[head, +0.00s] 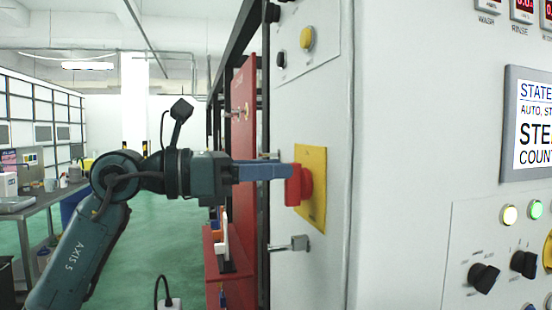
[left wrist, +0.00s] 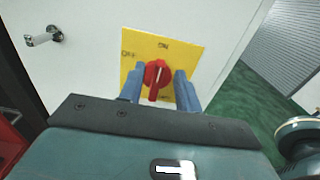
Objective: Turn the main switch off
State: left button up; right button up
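The main switch is a red rotary knob (head: 294,188) on a yellow plate (head: 318,195) on the pale cabinet front. In the left wrist view the red knob (left wrist: 153,80) has a grip bar and a white mark, and the yellow plate (left wrist: 190,45) carries small lettering at its top and left that is hard to read. My left gripper (head: 287,172) reaches in from the left at the knob. In the left wrist view its blue fingers stand apart on either side of the knob, with small gaps showing. My right gripper is in neither view.
A metal door handle (head: 296,243) sticks out below the plate. A panel with a yellow button (head: 307,38) is above. A control panel with black knobs (head: 484,278) and a screen (head: 535,125) is at right. A grey table (head: 60,193) stands at left.

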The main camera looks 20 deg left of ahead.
pick_arm(q)
jog(key=shift+w+d, duration=0.45)
jog(key=shift+d, duration=0.15)
jog(key=shift+c, duration=0.4)
grip_shut()
